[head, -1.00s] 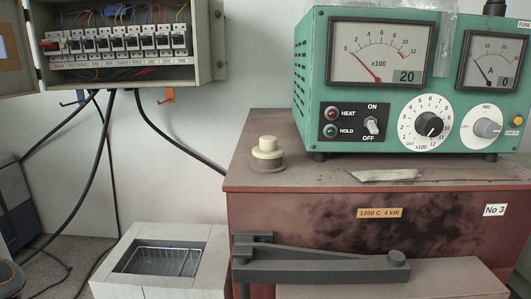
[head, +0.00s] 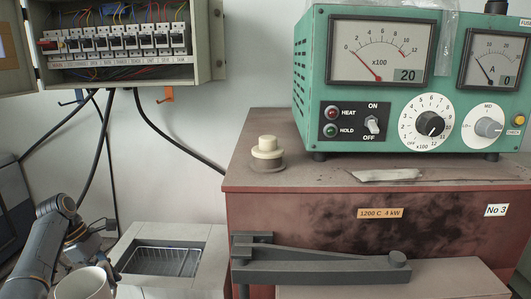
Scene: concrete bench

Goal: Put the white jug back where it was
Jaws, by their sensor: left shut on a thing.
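The white jug (head: 84,286) is at the bottom left of the head view, cut off by the lower edge. Its round open rim shows. My left gripper (head: 103,262) is shut on the jug, at its upper right side. The fingers are small and partly hidden, so the exact grip on the jug is unclear. What is under the jug is out of view. My right gripper is not in view.
A pale box with a wire basket (head: 163,261) in its recess stands just right of the jug. A red-brown furnace (head: 330,212) with a grey latch arm (head: 320,268) fills the right. A green meter unit (head: 345,100) stands on it. Black cables (head: 108,150) hang behind.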

